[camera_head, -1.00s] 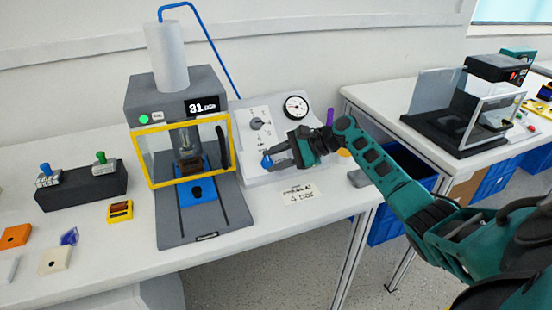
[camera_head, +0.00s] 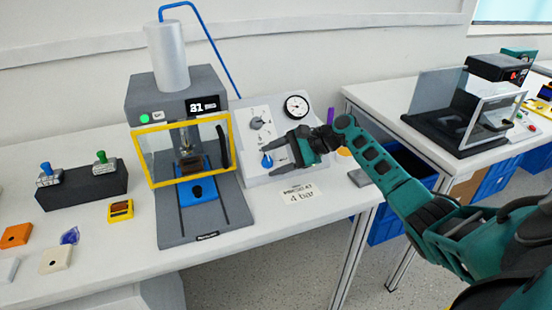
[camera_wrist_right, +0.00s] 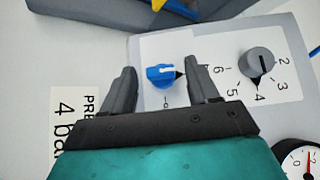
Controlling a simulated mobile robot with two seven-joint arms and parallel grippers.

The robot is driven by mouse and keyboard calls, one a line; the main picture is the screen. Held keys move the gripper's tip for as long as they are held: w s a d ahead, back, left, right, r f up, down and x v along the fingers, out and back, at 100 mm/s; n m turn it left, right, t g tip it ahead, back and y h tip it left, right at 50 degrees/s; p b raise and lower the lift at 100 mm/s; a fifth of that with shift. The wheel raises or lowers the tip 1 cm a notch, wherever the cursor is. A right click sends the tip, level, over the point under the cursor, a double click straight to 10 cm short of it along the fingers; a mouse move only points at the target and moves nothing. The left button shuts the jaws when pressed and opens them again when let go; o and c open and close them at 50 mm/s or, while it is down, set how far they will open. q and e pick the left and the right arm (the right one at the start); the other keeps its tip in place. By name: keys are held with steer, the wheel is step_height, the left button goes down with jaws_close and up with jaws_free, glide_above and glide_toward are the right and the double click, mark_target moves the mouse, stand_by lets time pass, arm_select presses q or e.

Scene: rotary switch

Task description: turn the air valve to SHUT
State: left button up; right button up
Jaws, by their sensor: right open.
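The blue valve knob (camera_head: 267,161) is on the sloped white panel (camera_head: 290,106), below a grey dial (camera_head: 257,124). In the right wrist view the blue knob (camera_wrist_right: 160,76) has a dark pointed tip towards the right finger. My right gripper (camera_head: 270,161) is open, with one finger on each side of the knob. In the wrist view there is a gap between the left finger and the knob; the knob's tip is close to the right finger. The lettering around the knob is partly hidden and too small to read. My left gripper is not in view.
A press (camera_head: 180,100) with a yellow-framed guard stands just left of the panel. A round gauge (camera_head: 296,106) is at the panel's upper right. A card reading 4 bar (camera_head: 300,193) lies in front. A grey block (camera_head: 360,178) lies to the right.

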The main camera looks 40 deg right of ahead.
steer(key=p+v, duration=0.1)
steer(key=v, duration=1.2)
steer(key=shift+a+f, duration=0.1)
steer(key=shift+s, duration=0.1)
